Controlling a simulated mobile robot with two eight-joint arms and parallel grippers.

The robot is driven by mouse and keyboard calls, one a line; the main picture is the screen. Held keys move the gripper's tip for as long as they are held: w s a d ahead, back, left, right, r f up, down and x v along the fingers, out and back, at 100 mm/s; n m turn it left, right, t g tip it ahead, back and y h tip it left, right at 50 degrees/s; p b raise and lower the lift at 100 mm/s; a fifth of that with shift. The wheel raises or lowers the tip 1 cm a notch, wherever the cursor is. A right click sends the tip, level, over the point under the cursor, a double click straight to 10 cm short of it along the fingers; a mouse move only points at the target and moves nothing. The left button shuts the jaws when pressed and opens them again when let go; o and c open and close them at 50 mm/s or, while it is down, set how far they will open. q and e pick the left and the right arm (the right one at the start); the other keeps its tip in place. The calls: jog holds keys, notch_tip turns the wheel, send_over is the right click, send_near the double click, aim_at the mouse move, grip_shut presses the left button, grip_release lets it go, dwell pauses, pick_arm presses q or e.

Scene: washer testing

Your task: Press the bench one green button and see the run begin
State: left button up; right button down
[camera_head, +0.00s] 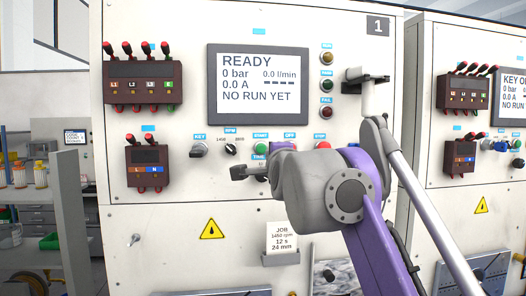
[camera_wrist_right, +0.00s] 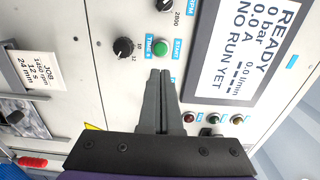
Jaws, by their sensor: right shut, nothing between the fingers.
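Bench one (camera_head: 160,235) is the white panel marked 1. Its green button (camera_head: 260,149) sits under the START label and also shows in the right wrist view (camera_wrist_right: 160,47). The bench screen (camera_head: 258,85) reads READY, 0 bar, 0.0 l/min, 0.0 A and NO RUN YET; it also shows in the wrist view (camera_wrist_right: 251,45). My left gripper is not in view.
The TIME knob (camera_wrist_right: 123,48) is beside the button. The key switch (camera_head: 198,150), RPM knob (camera_head: 230,150) and red STOP button (camera_head: 320,145) share its row. Three lamps (camera_head: 327,86) look unlit. A job card (camera_head: 281,237) hangs below. A second bench (camera_head: 455,215) stands right.

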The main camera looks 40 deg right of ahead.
aim_at(261, 149)
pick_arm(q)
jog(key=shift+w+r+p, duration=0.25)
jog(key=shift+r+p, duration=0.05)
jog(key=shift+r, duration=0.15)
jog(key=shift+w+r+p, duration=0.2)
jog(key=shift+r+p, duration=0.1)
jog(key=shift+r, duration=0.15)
pick_arm(e)
jog(key=x, duration=1.1)
jog(key=shift+f, duration=0.1)
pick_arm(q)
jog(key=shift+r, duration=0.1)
